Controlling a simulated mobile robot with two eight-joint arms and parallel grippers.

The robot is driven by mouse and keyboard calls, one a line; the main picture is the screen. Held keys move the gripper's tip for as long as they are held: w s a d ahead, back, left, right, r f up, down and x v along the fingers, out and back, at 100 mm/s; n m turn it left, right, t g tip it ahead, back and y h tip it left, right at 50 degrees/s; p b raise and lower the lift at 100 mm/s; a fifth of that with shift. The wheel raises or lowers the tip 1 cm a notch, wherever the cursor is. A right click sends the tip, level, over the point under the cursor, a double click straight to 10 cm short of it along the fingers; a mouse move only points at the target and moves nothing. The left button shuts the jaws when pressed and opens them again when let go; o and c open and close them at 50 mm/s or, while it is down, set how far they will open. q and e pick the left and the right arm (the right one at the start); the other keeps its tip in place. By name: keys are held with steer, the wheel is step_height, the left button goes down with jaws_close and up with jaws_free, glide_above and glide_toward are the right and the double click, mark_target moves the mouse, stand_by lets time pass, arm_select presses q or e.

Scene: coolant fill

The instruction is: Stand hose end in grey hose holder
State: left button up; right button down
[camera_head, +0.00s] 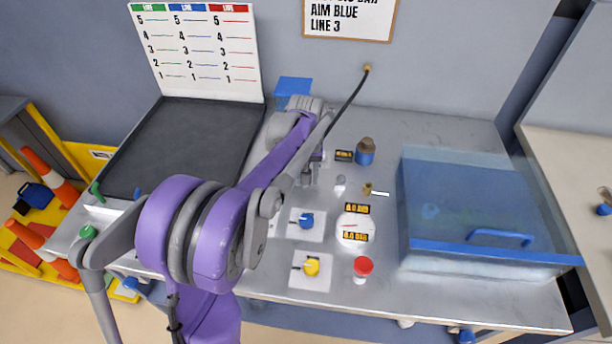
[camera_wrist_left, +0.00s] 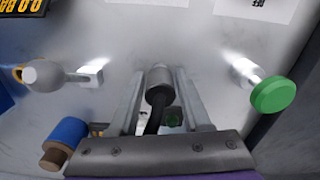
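My left gripper (camera_head: 309,174) points down over the middle of the table. In the left wrist view its two fingers (camera_wrist_left: 162,98) stand on either side of the dark grey hose end (camera_wrist_left: 160,82) and appear closed on it. The black hose (camera_head: 349,99) runs from the wall fitting down to the gripper. A small grey post-like piece (camera_head: 340,182) stands just right of the gripper; its rounded grey form shows at left in the wrist view (camera_wrist_left: 45,76). I cannot tell whether it is the grey hose holder. My right gripper is not in view.
A blue bottle with a brown top (camera_head: 365,153) and a brass piece (camera_head: 367,188) stand to the right. Nearer are a gauge (camera_head: 352,229), blue knob (camera_head: 306,220), yellow knob (camera_head: 311,266) and red cap (camera_head: 362,266). A transparent blue box (camera_head: 480,210) fills the right side.

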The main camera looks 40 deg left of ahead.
arm_select(q)
steer(key=o, duration=0.3)
steer(key=shift+o, duration=0.2)
step_height(320, 180, up, 11)
steer(key=shift+f+p, duration=0.1)
steer(key=shift+p, duration=0.2)
stand_by(0.5)
